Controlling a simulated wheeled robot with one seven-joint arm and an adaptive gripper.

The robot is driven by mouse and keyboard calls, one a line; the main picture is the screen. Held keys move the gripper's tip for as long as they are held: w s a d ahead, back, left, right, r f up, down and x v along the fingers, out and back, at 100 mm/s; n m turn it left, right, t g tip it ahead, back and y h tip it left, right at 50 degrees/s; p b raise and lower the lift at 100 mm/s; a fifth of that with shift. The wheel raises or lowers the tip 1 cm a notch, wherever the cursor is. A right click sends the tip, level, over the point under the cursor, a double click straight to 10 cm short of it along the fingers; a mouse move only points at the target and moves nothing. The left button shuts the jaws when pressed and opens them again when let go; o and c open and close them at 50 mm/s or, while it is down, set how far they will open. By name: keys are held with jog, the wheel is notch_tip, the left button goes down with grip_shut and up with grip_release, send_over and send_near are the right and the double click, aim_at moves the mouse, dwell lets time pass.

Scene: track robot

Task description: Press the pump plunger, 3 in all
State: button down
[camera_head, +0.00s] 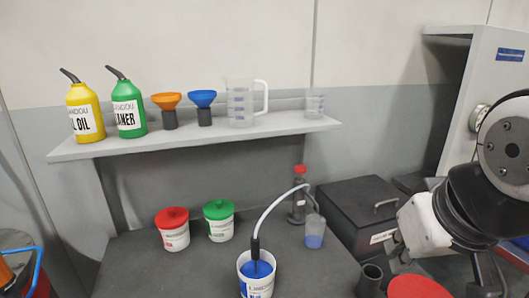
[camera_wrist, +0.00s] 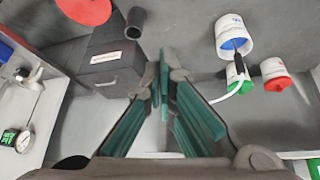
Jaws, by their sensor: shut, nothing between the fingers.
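A white tub (camera_head: 245,287) with blue contents stands at the front middle of the bench in the head view. A dark upright pump part (camera_head: 255,247) rises from it, with a pale curved hose (camera_head: 272,207). The hose arches over to a clear beaker (camera_head: 314,229) holding blue liquid. In the wrist view the tub (camera_wrist: 231,24) and hose (camera_wrist: 228,95) lie to the upper right, apart from my gripper (camera_wrist: 163,85). My gripper is shut and empty, with teal pads. In the head view my arm is at the right, and the fingers are not clearly visible.
Red-lidded (camera_head: 173,233) and green-lidded (camera_head: 219,222) tubs stand behind left. A red-capped bottle (camera_head: 298,205), black box (camera_head: 360,207), dark cup (camera_head: 370,279) and red disc (camera_head: 418,287) are to the right. A shelf (camera_head: 190,141) with bottles, funnels and a jug spans the back wall.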

jog(key=w+d+r+t+b, duration=0.1)
jog(key=w+d+t+b, duration=0.15)
jog(key=w, duration=0.95)
jog(key=w+d+t+b, duration=0.1)
jog(key=w+d+t, duration=0.15)
jog(key=w, duration=1.05)
jog(key=w+a+f+n+t+y+b, duration=0.1)
jog(key=w+a+t+y, duration=0.1)
jog(key=w, duration=0.5)
jog(key=w+a+f+n+t+y+b, duration=0.1)
jog(key=w+a+f+n+y, duration=0.1)
jog(key=w, duration=0.5)
jog(key=shift+a+f+t+y, duration=0.3)
jog(key=shift+a+t+y, duration=0.1)
jog(key=shift+a, duration=0.05)
jog(key=shift+w, duration=0.1)
